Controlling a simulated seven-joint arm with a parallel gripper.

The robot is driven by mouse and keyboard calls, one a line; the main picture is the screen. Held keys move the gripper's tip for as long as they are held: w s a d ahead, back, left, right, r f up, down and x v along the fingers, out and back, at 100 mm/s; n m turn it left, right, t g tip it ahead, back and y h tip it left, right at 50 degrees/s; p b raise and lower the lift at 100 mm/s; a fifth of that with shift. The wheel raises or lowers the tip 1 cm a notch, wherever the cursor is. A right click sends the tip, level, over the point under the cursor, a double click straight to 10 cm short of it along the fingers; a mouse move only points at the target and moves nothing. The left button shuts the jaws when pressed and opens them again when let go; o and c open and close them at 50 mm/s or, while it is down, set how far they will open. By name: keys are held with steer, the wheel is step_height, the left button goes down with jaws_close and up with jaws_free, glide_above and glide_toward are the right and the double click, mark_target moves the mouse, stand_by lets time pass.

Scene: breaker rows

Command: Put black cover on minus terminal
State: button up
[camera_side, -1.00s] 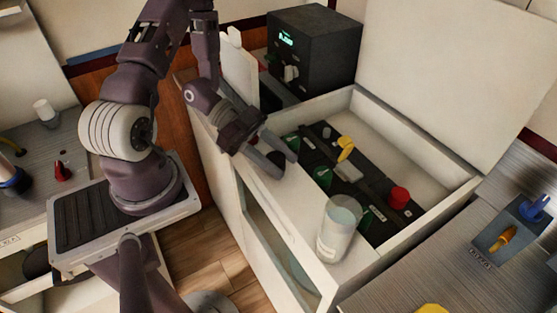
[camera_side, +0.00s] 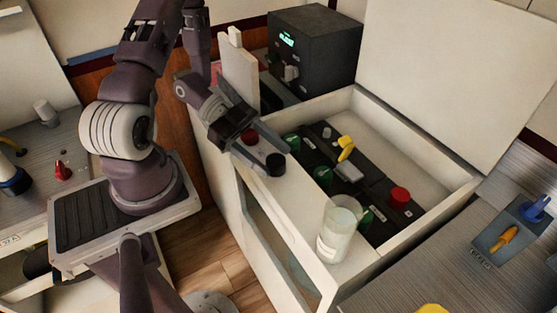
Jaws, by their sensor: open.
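A small round black cover (camera_side: 276,164) stands on the white front ledge of the open box. My gripper (camera_side: 279,159) is open and low over this ledge, with its fingertips close around or beside the cover; I cannot tell whether they touch it. Black battery blocks (camera_side: 375,186) sit inside the box. They carry green caps (camera_side: 322,177), a red cap (camera_side: 399,195), a yellow clamp (camera_side: 346,147) and a grey connector (camera_side: 349,172). Terminal marks are too small to read, so I cannot tell which terminal is minus.
A translucent jar (camera_side: 339,230) stands on the ledge nearer the camera. A black power supply (camera_side: 314,45) stands behind. The box's raised lid (camera_side: 450,70) blocks the far right.

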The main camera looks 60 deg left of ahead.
mark_target(272, 162)
steer(key=v, duration=0.3)
steer(key=shift+s, duration=0.35)
steer(key=shift+o, duration=1.2)
steer(key=shift+s+a+r, duration=0.2)
steer(key=shift+a, duration=0.2)
